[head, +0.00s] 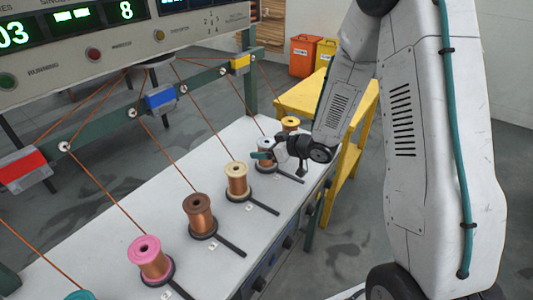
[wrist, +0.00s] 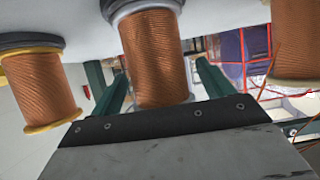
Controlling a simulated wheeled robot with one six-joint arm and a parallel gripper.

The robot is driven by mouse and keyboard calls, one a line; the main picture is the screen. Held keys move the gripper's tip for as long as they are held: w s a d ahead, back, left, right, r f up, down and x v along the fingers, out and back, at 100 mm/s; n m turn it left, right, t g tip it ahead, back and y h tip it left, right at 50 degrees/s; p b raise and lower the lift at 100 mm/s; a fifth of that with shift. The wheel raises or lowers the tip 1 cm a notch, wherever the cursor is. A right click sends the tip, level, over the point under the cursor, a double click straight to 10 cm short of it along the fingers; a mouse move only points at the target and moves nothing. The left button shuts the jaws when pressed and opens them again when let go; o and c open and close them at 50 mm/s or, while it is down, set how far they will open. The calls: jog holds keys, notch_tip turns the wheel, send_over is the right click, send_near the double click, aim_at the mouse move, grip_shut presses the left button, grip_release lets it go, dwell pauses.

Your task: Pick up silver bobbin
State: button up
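The silver bobbin, wound with copper wire, stands upright on the white bench. In the head view its pale top flange (head: 265,143) shows behind my gripper (head: 262,156), which hides part of it. In the wrist view, which is upside down, the silver bobbin (wrist: 155,58) fills the middle, with its grey flange at the top edge. The two teal fingers of my gripper (wrist: 160,88) are open, one on each side of it. I see a gap on the right side; contact on the left is hard to tell. The bobbin's other end is hidden behind the gripper body.
A yellow bobbin (head: 290,122) stands just beyond, and a cream bobbin (head: 236,180) stands nearer. Brown (head: 199,214) and pink (head: 150,260) bobbins follow along the bench (head: 85,225). Copper wires run up to a green rail (head: 115,120). A yellow stand (head: 305,97) is behind the bench.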

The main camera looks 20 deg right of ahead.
jog(key=c, duration=1.5)
jog(key=shift+c, duration=0.3)
jog(key=shift+r, duration=0.2)
